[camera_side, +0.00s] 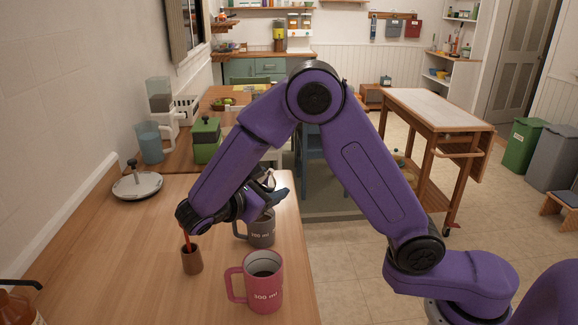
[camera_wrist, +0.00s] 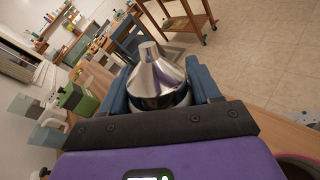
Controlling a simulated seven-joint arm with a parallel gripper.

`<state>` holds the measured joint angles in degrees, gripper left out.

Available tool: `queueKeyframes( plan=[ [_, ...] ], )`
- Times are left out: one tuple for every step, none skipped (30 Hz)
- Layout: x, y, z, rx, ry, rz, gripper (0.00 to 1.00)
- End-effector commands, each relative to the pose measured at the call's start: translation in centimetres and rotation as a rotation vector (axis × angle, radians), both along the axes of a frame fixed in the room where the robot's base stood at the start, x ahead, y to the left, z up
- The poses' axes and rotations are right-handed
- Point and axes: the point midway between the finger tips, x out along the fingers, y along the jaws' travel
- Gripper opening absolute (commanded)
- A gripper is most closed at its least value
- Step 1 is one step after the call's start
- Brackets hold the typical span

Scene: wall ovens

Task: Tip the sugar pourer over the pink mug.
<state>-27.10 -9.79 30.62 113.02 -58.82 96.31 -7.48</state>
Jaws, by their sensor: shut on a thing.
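The pink mug (camera_side: 264,290) stands upright near the front right edge of the wooden counter, its handle to the left and dark contents inside. My gripper (camera_side: 272,188) is above and behind it, over the area of a grey mug (camera_side: 262,232). In the wrist view, my gripper (camera_wrist: 165,88) has its blue fingers shut on the sugar pourer (camera_wrist: 158,78), which has a shiny metal cone top with a narrow spout. In the side view the pourer is mostly hidden by my wrist and fingers, so its exact tilt is hard to tell.
A brown cup (camera_side: 192,260) with a red stick stands left of the pink mug. A bottle (camera_side: 18,305) is at front left. The left counter is mostly clear.

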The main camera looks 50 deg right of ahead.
Motion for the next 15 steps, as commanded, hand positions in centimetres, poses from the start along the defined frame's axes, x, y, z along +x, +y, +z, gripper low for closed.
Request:
queueKeyframes(
  plan=[
    [-0.7,2.1,0.1,0.034,-0.050,0.007,0.25],
    [-1.1,3.2,0.0,0.054,-0.079,0.005,0.25],
    [-1.7,4.5,0.0,0.077,-0.115,0.002,0.25],
    [-2.1,5.3,0.0,0.093,-0.140,0.000,0.25],
    [-2.5,6.2,0.0,0.109,-0.162,-0.002,0.25],
    [-3.0,7.1,0.0,0.125,-0.189,-0.005,0.25],
    [-3.3,7.8,0.0,0.137,-0.208,-0.007,0.25],
    [-3.6,8.3,0.0,0.145,-0.223,-0.008,0.25],
    [-4.0,9.0,0.0,0.156,-0.240,-0.010,0.25],
    [-4.3,9.4,0.0,0.163,-0.252,-0.012,0.25],
    [-4.4,9.7,0.0,0.169,-0.260,-0.013,0.25],
    [-4.6,10.0,0.0,0.174,-0.270,-0.013,0.25],
    [-4.8,10.2,0.0,0.178,-0.276,-0.015,0.25],
    [-4.8,10.3,0.0,0.182,-0.282,-0.015,0.25],
    [-4.9,10.4,-0.1,0.187,-0.288,-0.015,0.25]
  ],
)
